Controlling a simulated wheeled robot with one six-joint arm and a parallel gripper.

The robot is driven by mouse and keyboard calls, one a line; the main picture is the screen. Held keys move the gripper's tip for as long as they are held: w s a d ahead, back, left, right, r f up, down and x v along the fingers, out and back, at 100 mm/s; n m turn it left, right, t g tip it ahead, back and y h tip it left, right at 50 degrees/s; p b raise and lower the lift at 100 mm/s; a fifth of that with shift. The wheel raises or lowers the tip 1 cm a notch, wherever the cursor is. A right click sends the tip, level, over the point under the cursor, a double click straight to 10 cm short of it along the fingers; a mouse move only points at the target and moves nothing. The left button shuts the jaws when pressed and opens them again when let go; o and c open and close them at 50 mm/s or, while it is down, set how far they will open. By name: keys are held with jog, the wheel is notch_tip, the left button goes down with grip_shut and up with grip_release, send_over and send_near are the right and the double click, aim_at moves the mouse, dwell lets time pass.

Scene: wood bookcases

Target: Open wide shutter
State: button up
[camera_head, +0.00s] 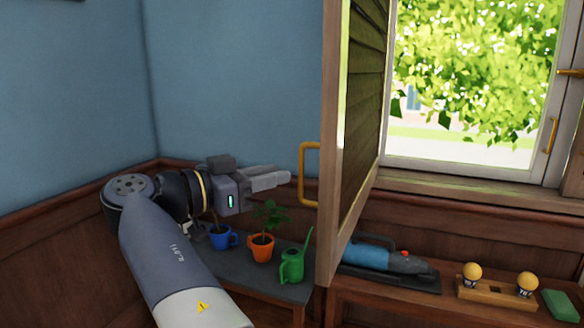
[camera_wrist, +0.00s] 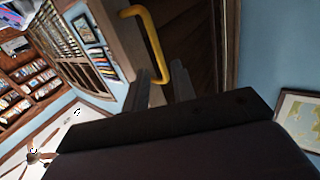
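The wooden slatted shutter (camera_head: 332,130) stands swung out from the window, its edge toward the head camera. Its yellow bar handle (camera_head: 304,172) sticks out to the left at mid-height. My gripper (camera_head: 288,178) points right, with its fingertips just left of the handle in the head view. In the wrist view, the handle (camera_wrist: 151,35) runs down toward the gap between my two fingers (camera_wrist: 164,82). The fingers are apart, with the handle's lower end at or just beyond that gap. I cannot tell whether they touch it.
Below my gripper a dark low table (camera_head: 255,278) holds a blue mug (camera_head: 221,237), an orange potted plant (camera_head: 261,247) and a green watering can (camera_head: 292,265). The bright window (camera_head: 470,90) is right of the shutter. A wooden bench (camera_head: 400,300) with tools stands below it.

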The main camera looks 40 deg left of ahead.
aim_at(300, 169)
jog(key=v, duration=0.4)
jog(key=b+x, duration=0.1)
jog(key=x, duration=0.9)
jog(key=shift+w+d, duration=0.2)
jog(key=shift+w, duration=0.1)
jog(key=shift+w+d, duration=0.1)
jog(key=shift+w, duration=0.05)
jog(key=shift+d, duration=0.2)
jog(key=shift+a, duration=0.1)
